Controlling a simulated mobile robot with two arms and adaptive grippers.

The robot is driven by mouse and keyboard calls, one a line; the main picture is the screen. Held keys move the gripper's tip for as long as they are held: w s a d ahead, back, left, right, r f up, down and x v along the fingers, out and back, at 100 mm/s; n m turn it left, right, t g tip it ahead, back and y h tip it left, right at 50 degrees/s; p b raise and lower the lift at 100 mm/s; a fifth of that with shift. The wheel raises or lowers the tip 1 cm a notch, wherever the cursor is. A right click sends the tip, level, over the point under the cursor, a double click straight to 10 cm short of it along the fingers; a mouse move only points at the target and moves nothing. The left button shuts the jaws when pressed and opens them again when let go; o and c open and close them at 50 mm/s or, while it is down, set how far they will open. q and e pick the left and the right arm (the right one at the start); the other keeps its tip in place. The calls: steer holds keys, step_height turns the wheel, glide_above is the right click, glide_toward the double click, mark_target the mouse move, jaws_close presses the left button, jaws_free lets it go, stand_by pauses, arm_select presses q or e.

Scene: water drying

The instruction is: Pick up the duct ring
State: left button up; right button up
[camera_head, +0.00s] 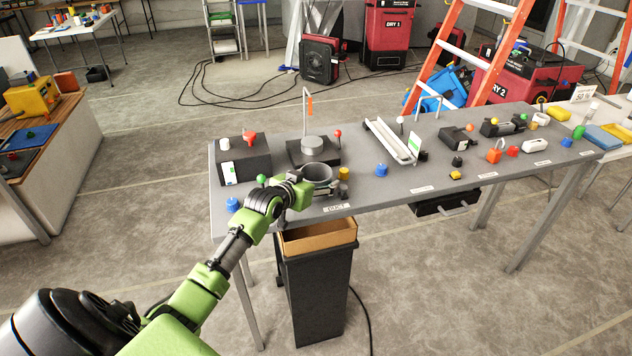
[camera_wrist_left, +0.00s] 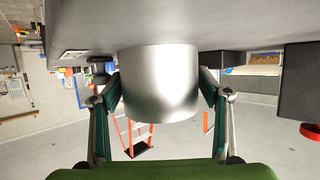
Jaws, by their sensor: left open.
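The duct ring (camera_head: 317,172) is a short silver metal cylinder with an open top. It stands upright near the front edge of the grey table, above a "DUCT" label. My left gripper (camera_head: 296,191) is at the ring's near left side in the head view. In the left wrist view, which looks upside down, the ring (camera_wrist_left: 160,75) fills the middle, with one green-and-grey finger on each side. The fingers are open around it, and I cannot tell whether they touch it. The ring's lower near side is partly hidden by my gripper in the head view. My right gripper is not in view.
A black box (camera_head: 246,167) and a dark block with a grey disc (camera_head: 312,147) stand behind the ring. A black bin (camera_head: 318,290) stands below the table's front edge.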

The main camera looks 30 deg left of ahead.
arm_select(q)
steer(key=c, duration=0.8)
steer(key=shift+r, duration=0.15)
